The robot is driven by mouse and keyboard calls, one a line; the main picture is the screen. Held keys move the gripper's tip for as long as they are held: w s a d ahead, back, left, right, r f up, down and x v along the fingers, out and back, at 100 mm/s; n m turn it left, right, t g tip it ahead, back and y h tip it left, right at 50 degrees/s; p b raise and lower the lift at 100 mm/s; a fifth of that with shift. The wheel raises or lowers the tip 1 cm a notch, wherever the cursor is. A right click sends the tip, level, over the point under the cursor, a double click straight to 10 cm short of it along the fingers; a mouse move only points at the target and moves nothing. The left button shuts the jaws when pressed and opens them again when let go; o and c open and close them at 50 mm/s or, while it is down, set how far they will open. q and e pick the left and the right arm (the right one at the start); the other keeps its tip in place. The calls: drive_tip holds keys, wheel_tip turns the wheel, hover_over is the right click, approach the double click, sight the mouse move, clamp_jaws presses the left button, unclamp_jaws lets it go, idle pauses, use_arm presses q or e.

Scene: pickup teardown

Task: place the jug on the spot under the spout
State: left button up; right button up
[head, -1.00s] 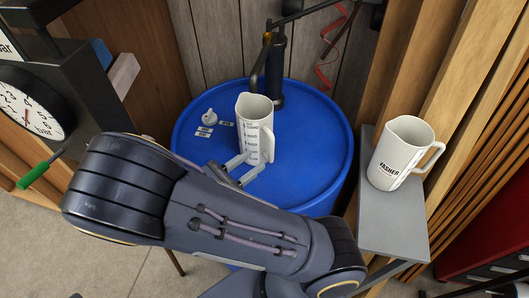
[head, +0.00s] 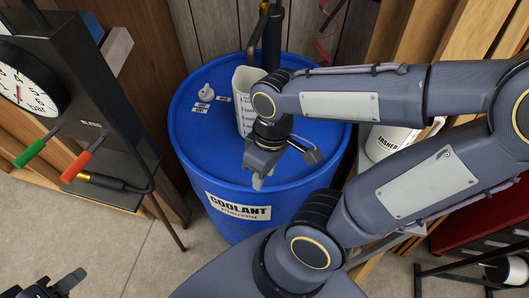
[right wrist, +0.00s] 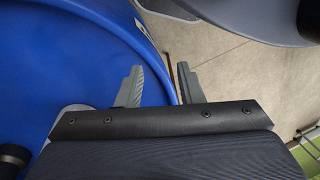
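A white jug with a dark scale (head: 243,88) stands upright on the blue drum (head: 195,150) beside the black pump (head: 272,45), whose spout (head: 256,32) hangs above or behind it. My right arm covers its right side and handle. The marked spot is not visible. A second white jug, lettered "ASHER" (head: 385,142), is on the grey stand, mostly covered by my arm. My right gripper (head: 258,180) is over the drum's front part, in front of the first jug and apart from it. In the right wrist view it (right wrist: 160,88) is open and empty. My left gripper (head: 68,284) is at the bottom left, partly cut off.
A small white cap-like piece (head: 207,90) and small labels (head: 201,106) lie on the drum, left of the jug. A gauge stand (head: 85,100) with red and green handles is at the left. The drum's left front top is clear. Wooden slats (head: 440,40) rise behind the stand.

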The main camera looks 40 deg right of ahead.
drive_tip(key=r+m+t, duration=0.2)
drive_tip(key=r+m+t+y, duration=0.1)
drive_tip(key=m+t, duration=0.1)
drive_tip(key=r+m+t, duration=0.1)
drive_tip(key=r+t, duration=0.1)
drive_tip(key=shift+w+d+r+m+t+y, duration=0.2)
drive_tip(key=shift+w+r+m+t+y, duration=0.1)
drive_tip(key=shift+r+m+y, duration=0.1)
drive_tip(key=shift+s, duration=0.1)
